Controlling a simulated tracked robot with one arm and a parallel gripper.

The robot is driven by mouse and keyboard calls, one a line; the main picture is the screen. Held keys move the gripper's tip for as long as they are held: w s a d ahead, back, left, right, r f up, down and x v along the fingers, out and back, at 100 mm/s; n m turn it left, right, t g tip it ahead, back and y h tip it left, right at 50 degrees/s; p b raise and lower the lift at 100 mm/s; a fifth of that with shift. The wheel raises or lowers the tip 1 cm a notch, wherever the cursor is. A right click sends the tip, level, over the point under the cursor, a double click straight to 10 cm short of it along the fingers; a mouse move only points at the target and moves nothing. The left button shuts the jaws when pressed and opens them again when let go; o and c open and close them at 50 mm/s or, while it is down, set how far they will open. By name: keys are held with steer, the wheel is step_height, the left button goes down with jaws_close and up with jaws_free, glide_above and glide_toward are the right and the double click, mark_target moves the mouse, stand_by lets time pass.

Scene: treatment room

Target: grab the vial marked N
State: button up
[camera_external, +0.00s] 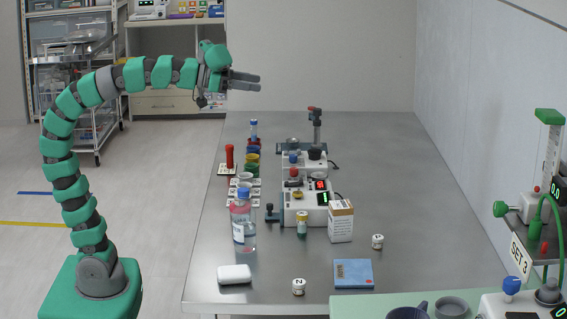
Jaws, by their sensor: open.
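My gripper (245,81) is open and empty. It is raised high at the back left, above and beyond the table's far left corner, with its fingers pointing right. A small white vial (299,287) stands at the near edge of the table. Its dark mark is small and could be an N on its side or a 2; I cannot tell which. Another small white vial (377,241) with a dark mark stands farther right, and that mark is too small to read. Both are well apart from my gripper.
A labelled bottle (243,232), a white carton (341,221), a blue box (353,273) and a white case (234,274) stand around the near vial. White devices (305,207) and coloured cups fill the middle. The table's right side (410,200) is clear.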

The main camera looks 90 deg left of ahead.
steer(key=w+a+r+m+t+p, duration=0.1)
steer(key=w+r+m+t+p, duration=0.15)
steer(key=w+p, duration=0.75)
steer(key=w+d+f+m+h+b, duration=0.1)
steer(key=w+d+f+m+h, duration=0.2)
steer(key=w, duration=0.7)
steer(key=m+g+h+p, duration=1)
steer(key=g+p, duration=0.1)
steer(key=g, duration=0.5)
glide_above(299, 280)
steer(key=s+a, duration=0.2)
steer(key=a, duration=1.1)
step_height(299, 280, down, 33)
steer(key=x, duration=0.4)
steer(key=b+x, duration=0.1)
steer(key=x, duration=0.3)
steer(key=shift+d, duration=0.45)
steer(key=shift+b+x, duration=0.75)
steer(key=shift+x, duration=1.85)
